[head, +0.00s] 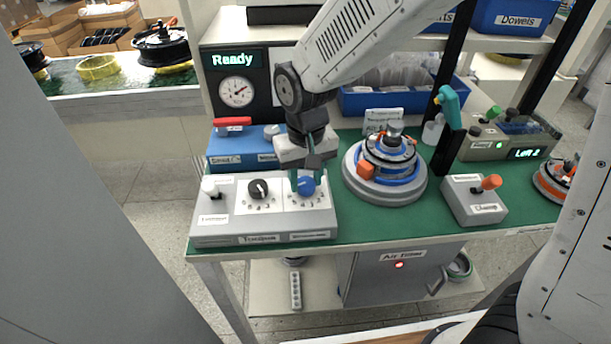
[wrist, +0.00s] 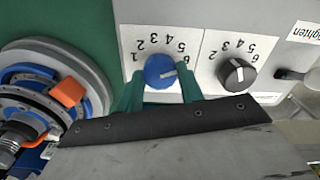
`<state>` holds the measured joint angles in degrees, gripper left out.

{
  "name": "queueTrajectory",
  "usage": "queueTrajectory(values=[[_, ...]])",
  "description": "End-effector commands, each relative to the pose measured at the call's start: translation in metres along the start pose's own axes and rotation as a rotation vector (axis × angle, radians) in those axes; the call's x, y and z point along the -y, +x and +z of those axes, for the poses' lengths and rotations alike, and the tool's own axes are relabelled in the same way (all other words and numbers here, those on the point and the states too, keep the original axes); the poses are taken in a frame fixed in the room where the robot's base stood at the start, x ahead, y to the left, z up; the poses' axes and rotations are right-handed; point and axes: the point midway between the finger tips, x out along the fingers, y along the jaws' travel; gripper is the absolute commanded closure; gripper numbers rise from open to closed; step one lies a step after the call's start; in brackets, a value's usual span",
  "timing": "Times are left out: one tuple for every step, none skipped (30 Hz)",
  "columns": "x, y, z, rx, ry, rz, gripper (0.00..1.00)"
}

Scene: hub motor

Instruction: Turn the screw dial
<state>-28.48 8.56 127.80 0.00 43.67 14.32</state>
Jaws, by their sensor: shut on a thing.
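The control box (head: 225,221) stands at the front left of the green bench and carries two dials on numbered plates. The blue dial (head: 306,185) is the right one in the head view; the black dial (head: 258,189) is to its left. My gripper (head: 306,180) is over the blue dial. In the wrist view its two green fingers stand on either side of the blue dial (wrist: 160,71), and it is shut on it. The dial's white pointer line points right, toward the upper numbers. The black dial (wrist: 236,74) is free. I cannot tell which dial is the screw dial.
A white-knobbed lever (head: 209,187) stands left of the dials. The hub motor (head: 386,165) on its round stand is close to the right of the box. A screen (head: 234,59) reads "Ready".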

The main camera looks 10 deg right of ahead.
Motion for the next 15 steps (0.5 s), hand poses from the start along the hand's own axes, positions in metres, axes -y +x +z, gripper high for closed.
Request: queueTrajectory(values=[[0.0000,-0.0005,-0.0004,-0.001,0.027,0.000,0.86],[0.0000,-0.0005,-0.0004,-0.001,0.044,0.000,0.86],[0.0000,-0.0005,-0.0004,-0.001,0.064,0.000,0.86],[0.0000,-0.0005,-0.0004,-0.001,0.079,0.000,0.86],[0.0000,-0.0005,-0.0004,-0.001,0.091,0.000,0.86],[0.0000,-0.0006,-0.0004,-0.001,0.107,0.000,0.86],[0.0000,-0.0006,-0.0004,-0.001,0.117,0.000,0.86],[0.0000,-0.0006,-0.0004,-0.001,0.126,0.000,0.86],[0.0000,-0.0006,-0.0005,-0.001,0.137,0.000,0.86],[0.0000,-0.0006,-0.0005,-0.001,0.144,0.000,0.86],[0.0000,-0.0006,-0.0005,-0.001,0.149,0.000,0.86],[0.0001,-0.0006,-0.0005,-0.002,0.155,0.000,0.86],[0.0001,-0.0006,-0.0005,-0.002,0.159,0.000,0.86],[0.0001,-0.0006,-0.0005,-0.002,0.162,0.000,0.86],[0.0001,-0.0006,-0.0005,-0.002,0.165,0.000,0.86]])
